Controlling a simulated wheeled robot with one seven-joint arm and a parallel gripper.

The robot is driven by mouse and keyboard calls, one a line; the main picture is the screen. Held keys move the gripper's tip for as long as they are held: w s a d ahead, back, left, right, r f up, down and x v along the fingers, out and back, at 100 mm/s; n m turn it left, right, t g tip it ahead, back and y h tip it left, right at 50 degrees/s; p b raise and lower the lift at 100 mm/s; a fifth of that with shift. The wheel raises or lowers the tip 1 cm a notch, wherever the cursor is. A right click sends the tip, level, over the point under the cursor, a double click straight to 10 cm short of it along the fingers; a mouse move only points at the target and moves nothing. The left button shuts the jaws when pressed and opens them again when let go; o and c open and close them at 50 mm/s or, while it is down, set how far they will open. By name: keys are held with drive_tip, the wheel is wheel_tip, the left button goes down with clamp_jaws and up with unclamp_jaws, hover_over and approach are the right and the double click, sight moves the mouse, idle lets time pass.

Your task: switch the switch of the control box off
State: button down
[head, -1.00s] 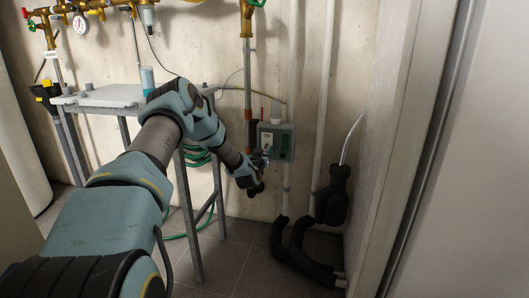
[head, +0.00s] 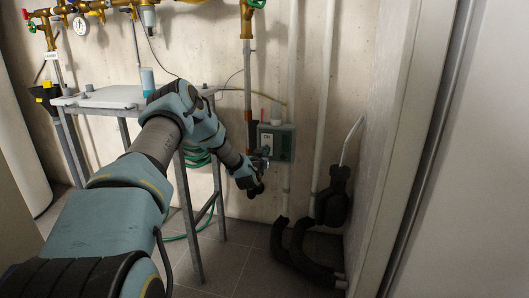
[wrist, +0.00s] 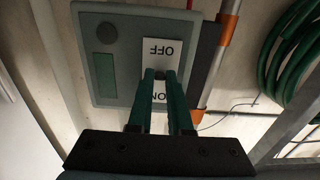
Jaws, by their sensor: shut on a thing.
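The control box (head: 284,130) is a grey-green box fixed to the concrete wall in the head view. In the wrist view the control box (wrist: 106,84) appears upside down. Its white switch plate (wrist: 178,28) has OFF at the picture's top and ON at the bottom, partly covered by my fingers. My gripper (wrist: 160,76) has its two green fingers close together at the plate, shut on the small dark switch lever between the tips. Most of the lever is hidden. In the head view my gripper (head: 262,164) is at the box's lower left.
A metal table (head: 105,97) stands left of the box, with a green hose (wrist: 291,60) hanging nearby. A copper-coloured pipe (wrist: 222,50) runs close beside the box. Black pipes (head: 300,262) lie on the floor below. A pale wall or door edge (head: 385,150) bounds the right.

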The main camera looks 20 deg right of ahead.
drive_tip(key=t+b, duration=0.1)
drive_tip(key=b, duration=0.2)
drive_tip(key=shift+w+f+h, duration=0.1)
drive_tip(key=shift+f+h, duration=0.2)
drive_tip(key=shift+f, duration=0.1)
drive_tip(key=shift+r, duration=0.15)
drive_tip(key=c, duration=0.8)
unclamp_jaws()
drive_tip(key=shift+c, duration=0.2)
drive_tip(key=p+v, duration=0.1)
drive_tip(key=v, duration=0.9)
drive_tip(key=shift+s+f+p, duration=0.2)
drive_tip(key=shift+s+p, duration=0.15)
drive_tip(key=shift+s, duration=0.05)
